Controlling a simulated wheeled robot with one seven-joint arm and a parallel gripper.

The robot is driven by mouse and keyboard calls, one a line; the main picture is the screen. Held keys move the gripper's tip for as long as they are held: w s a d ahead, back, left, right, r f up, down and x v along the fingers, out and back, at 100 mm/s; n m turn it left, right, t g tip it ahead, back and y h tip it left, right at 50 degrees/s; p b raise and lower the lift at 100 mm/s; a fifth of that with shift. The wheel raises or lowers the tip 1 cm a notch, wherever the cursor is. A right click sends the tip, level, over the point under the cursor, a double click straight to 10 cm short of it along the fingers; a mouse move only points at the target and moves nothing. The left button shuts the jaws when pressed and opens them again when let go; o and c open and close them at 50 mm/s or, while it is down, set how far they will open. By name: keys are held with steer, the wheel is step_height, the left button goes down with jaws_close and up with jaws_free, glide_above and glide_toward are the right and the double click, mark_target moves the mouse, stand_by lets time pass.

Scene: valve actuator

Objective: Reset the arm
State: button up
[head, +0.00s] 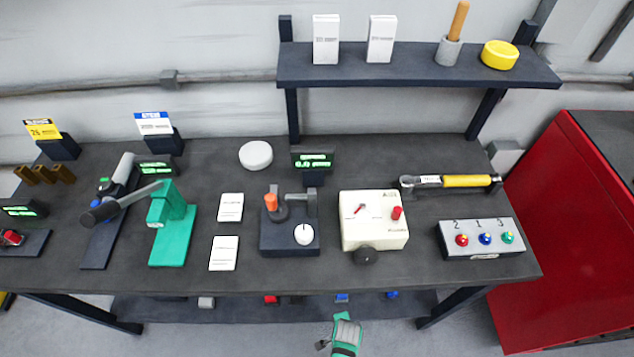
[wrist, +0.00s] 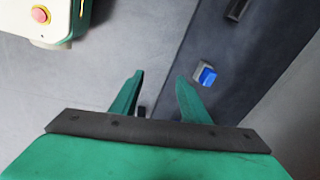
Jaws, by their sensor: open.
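My gripper (wrist: 158,95) shows in the wrist view with its two green fingers spread apart and nothing between them. In the head view my gripper (head: 343,325) is at the bottom middle, in front of the dark workbench (head: 120,310) and below its top. It is apart from everything on the bench. The wrist view looks down past the fingers to the grey floor and a dark lower shelf. A blue and grey block (wrist: 205,75) lies on that shelf, beyond the right finger.
The benchtop holds a green press (head: 170,225), a cream box with a dial (head: 374,220), a button panel (head: 480,239) and a yellow-handled wrench (head: 465,181). A shelf (head: 420,72) stands above the back. A red cabinet (head: 560,230) is at right.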

steer(key=s+a+r+n+t, duration=0.3)
steer(key=r+n+t, duration=0.1)
steer(key=r, duration=1)
steer(key=s+a+r+n+t, duration=0.3)
steer(key=s+r+n+t, duration=0.1)
steer(key=r, duration=1)
steer(key=s+a+r+n+t, duration=0.3)
steer(key=r+n, duration=0.4)
steer(key=r, duration=0.8)
steer(key=s+t, duration=0.1)
steer(key=t, duration=0.1)
steer(key=shift+a+t+y, duration=0.3)
steer(key=shift+a+t, duration=0.05)
steer(key=shift+t, duration=0.05)
steer(key=shift+r, duration=0.1)
